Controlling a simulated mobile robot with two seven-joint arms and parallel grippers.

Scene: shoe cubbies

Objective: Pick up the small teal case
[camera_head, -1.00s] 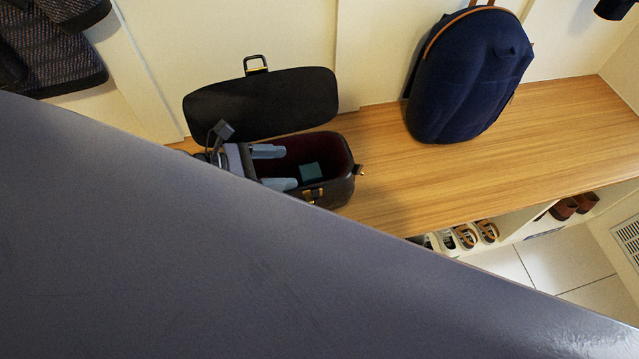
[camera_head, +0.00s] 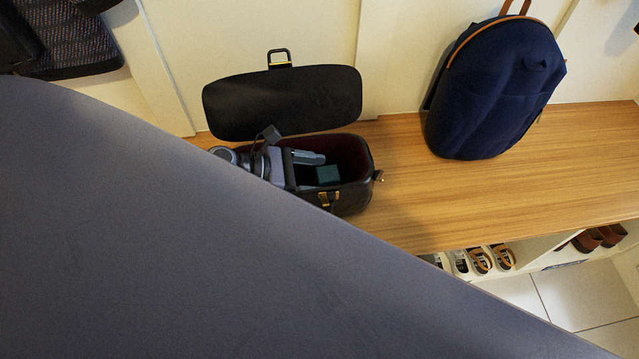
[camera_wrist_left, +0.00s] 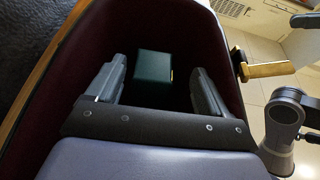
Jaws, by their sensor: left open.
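The small teal case (camera_head: 328,175) lies inside an open black box (camera_head: 350,199) with a dark red lining, on the wooden bench. In the left wrist view the teal case (camera_wrist_left: 153,66) is a dark green block between the two finger lines, just beyond the fingertips. My left gripper (camera_head: 312,173) is open and empty, with its fingers inside the box close to the case. In the head view the lower finger is mostly hidden. Whether a finger touches the case cannot be told.
The box's black lid (camera_head: 285,104) stands open against the wall behind. A navy backpack (camera_head: 495,85) stands on the bench (camera_head: 410,200) to the right, with bare bench between. Shoes (camera_head: 480,260) sit in cubbies below. My own arm covers the lower left.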

